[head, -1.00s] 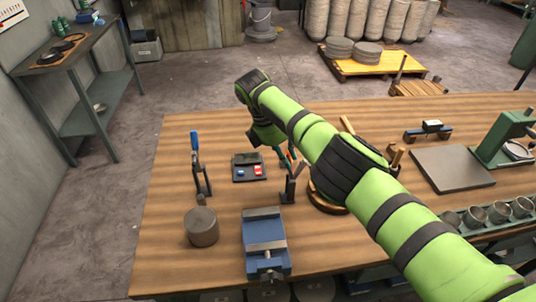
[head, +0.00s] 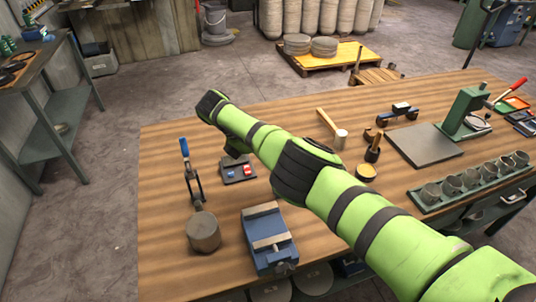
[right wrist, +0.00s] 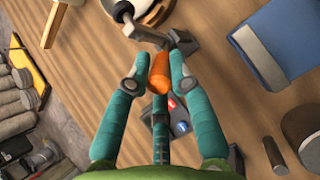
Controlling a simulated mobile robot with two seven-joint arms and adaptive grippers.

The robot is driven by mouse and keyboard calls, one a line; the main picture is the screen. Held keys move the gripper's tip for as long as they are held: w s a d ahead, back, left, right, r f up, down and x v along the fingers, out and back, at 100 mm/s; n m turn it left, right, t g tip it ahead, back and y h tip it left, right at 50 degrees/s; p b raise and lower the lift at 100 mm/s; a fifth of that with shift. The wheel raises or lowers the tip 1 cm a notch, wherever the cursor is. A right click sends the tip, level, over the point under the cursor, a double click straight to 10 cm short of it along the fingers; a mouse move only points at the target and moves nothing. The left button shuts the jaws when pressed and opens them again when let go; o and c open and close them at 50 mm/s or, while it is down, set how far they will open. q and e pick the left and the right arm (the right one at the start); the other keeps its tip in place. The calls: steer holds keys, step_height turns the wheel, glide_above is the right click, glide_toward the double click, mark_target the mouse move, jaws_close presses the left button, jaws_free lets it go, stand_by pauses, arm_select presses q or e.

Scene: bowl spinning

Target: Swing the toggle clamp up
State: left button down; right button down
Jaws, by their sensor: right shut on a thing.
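The toggle clamp's orange handle (right wrist: 159,72) shows in the right wrist view, with its grey metal base (right wrist: 184,42) just beyond it on the bench. My right gripper (right wrist: 158,78) has its teal fingers closed around the orange handle. The handle points back toward the wrist camera. In the head view, my green right arm hides the clamp and the gripper's fingers. My left gripper is not in view.
A control box (head: 238,169) with red and blue buttons lies near the wrist. The bench's (head: 155,215) left edge is clear.

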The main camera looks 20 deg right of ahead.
steer(key=c, duration=1.2)
jaws_free()
steer(key=shift+s+d+f, duration=0.1)
steer(key=shift+s+f, duration=0.1)
steer(key=shift+f, duration=0.05)
steer(key=shift+o, duration=0.2)
steer(key=shift+r, duration=0.15)
steer(key=shift+w+r, duration=0.15)
steer(key=shift+r, duration=0.45)
step_height(320, 180, up, 7)
steer(key=shift+d+f, duration=0.1)
steer(key=shift+r, duration=0.65)
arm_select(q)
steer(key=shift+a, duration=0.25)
arm_select(e)
steer(key=shift+s+r, duration=0.2)
steer(key=shift+r, duration=0.2)
steer(key=shift+f, duration=0.1)
